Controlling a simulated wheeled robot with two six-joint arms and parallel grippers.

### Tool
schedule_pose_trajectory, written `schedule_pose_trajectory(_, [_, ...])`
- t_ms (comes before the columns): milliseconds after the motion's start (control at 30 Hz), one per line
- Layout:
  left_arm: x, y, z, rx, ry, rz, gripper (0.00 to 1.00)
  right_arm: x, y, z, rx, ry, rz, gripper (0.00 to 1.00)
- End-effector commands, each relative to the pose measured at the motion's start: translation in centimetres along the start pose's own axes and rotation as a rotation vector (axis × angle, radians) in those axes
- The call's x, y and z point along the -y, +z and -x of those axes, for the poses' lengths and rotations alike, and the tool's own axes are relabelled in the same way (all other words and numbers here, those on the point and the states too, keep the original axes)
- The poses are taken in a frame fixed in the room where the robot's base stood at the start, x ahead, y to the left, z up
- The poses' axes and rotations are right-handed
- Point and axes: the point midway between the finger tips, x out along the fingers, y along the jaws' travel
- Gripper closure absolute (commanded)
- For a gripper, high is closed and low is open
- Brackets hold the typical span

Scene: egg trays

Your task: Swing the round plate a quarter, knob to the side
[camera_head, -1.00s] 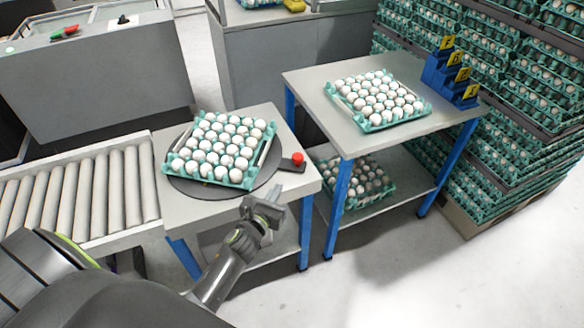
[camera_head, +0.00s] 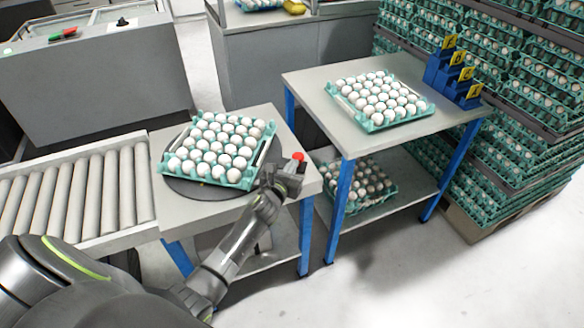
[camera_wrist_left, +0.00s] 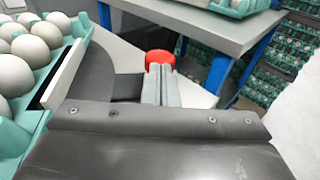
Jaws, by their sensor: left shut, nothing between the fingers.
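The dark round plate (camera_head: 196,189) lies on a small table and carries a teal tray (camera_head: 234,178) of white eggs. Its red knob (camera_head: 298,156) points to the right, at the table's right side. My left gripper (camera_head: 292,168) is shut at the knob, on its near side, with nothing between the fingers. In the left wrist view the closed fingers (camera_wrist_left: 161,88) stand in front of the red knob (camera_wrist_left: 160,58) and hide its lower part. I cannot tell whether they touch it. My right gripper is not in view.
A roller conveyor (camera_head: 75,205) adjoins the small table on the left. A second table (camera_head: 310,85) at the right bears another egg tray (camera_head: 376,127) and blue holders with yellow tags (camera_head: 452,76). Stacked egg trays (camera_head: 510,140) stand far right.

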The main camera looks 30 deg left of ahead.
Motion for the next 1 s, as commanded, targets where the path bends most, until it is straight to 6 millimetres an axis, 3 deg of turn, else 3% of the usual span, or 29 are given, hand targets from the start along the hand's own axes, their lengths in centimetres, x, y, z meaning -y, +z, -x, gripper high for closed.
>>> schedule_pose_trajectory(267, [0.0, -0.1, -0.1, 0.001, 0.005, 0.001, 1.00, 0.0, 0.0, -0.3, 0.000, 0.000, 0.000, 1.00])
schedule_pose_trajectory(467, [0.1, -0.2, -1.1, 0.004, 0.037, 0.007, 1.00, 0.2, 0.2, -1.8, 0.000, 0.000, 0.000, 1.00])
schedule_pose_trajectory(833, [-0.1, 0.0, -5.1, 0.005, 0.189, 0.024, 1.00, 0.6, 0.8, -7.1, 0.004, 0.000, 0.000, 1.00])
schedule_pose_trajectory(1000, [-0.5, 0.3, -6.9, 0.003, 0.264, 0.033, 1.00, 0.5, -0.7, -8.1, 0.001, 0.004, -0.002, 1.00])
